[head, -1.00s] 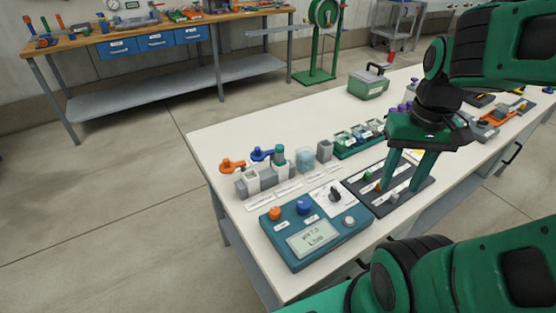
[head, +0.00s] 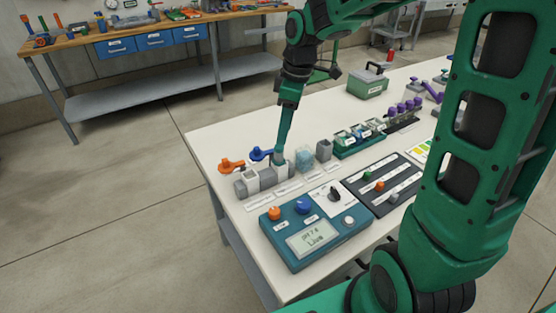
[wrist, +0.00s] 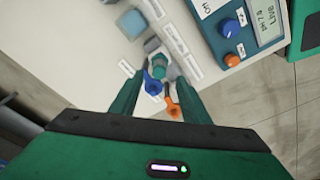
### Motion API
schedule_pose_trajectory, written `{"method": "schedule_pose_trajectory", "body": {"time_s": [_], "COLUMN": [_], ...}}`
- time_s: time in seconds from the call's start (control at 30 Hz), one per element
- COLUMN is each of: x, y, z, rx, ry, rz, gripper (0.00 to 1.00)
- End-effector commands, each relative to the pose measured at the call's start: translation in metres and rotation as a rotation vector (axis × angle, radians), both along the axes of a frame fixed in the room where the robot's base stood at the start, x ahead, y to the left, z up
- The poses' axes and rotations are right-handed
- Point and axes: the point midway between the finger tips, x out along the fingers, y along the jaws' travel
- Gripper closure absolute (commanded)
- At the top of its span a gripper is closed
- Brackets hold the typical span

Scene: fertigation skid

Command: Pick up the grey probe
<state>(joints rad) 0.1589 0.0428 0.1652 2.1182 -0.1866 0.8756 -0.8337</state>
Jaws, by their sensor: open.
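The probe with a grey-green top (wrist: 162,68) stands in the right end of the grey block holder (head: 256,181). A blue probe (head: 260,154) and an orange probe (head: 229,165) stand to its left. In the wrist view the blue probe (wrist: 154,84) and the orange probe (wrist: 173,108) lie close below it. My gripper (wrist: 162,80) is open, pointing down, with its fingers on either side of the grey-green top. In the head view my gripper (head: 280,146) covers most of that probe. I cannot tell whether the fingers touch it.
A teal meter (head: 316,236) with knobs and a screen stands in front of the holder. A clear blue-tinted cup (head: 304,156) and a grey block (head: 323,150) stand close to the right. A black slider panel (head: 383,184) and a green vial rack (head: 360,139) lie farther right.

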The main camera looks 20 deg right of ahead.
Motion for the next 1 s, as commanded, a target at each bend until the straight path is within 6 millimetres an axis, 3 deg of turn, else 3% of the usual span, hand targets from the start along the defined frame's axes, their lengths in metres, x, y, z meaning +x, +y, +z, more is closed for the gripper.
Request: {"method": "schedule_pose_trajectory", "body": {"time_s": [0.1,0.43,0.7,1.0], "x": [0.001,0.004,0.01,0.011], "y": [0.002,0.006,0.013,0.014], "z": [-0.019,-0.043,-0.078,-0.084], "rx": [0.0,-0.002,-0.002,-0.002], "ry": [0.004,0.003,0.003,0.001], "rz": [-0.002,-0.003,-0.003,-0.003], "gripper": [0.58,0.58,0.58,0.58]}}
